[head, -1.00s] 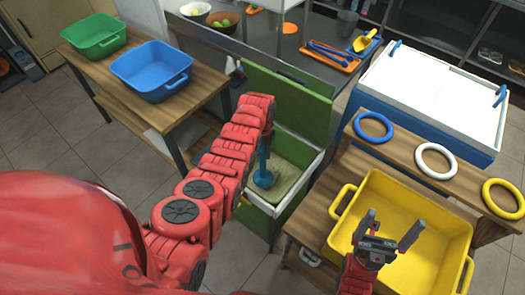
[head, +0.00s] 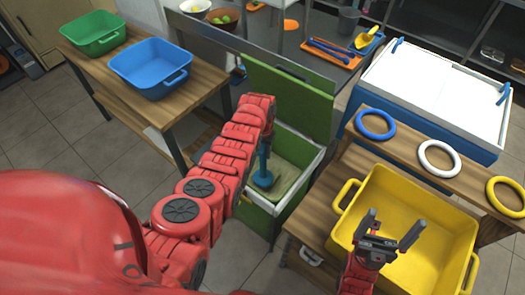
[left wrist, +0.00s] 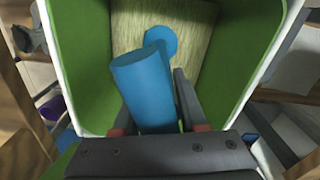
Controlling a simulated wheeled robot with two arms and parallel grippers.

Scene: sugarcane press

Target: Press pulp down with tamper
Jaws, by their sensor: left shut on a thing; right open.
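The blue tamper (head: 264,168) stands in the open green-lined press box (head: 298,150). My left gripper (left wrist: 160,118) is shut on the tamper's handle, which also shows in the left wrist view (left wrist: 142,85). The tamper's blue round foot (left wrist: 160,42) is over the pale fibrous pulp (left wrist: 195,25) in the box; I cannot tell how firmly it touches. The pulp also shows in the head view (head: 284,178). In the head view my left arm hides the left gripper and the handle's top. My right gripper (head: 392,228) is open and empty above the yellow tub.
The yellow tub (head: 440,205) stands on a wooden table right of the press, with blue, white and yellow rings (head: 440,159) behind it. Green and blue tubs (head: 150,68) stand on the left table. The box's green lid (head: 290,98) stands raised behind it.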

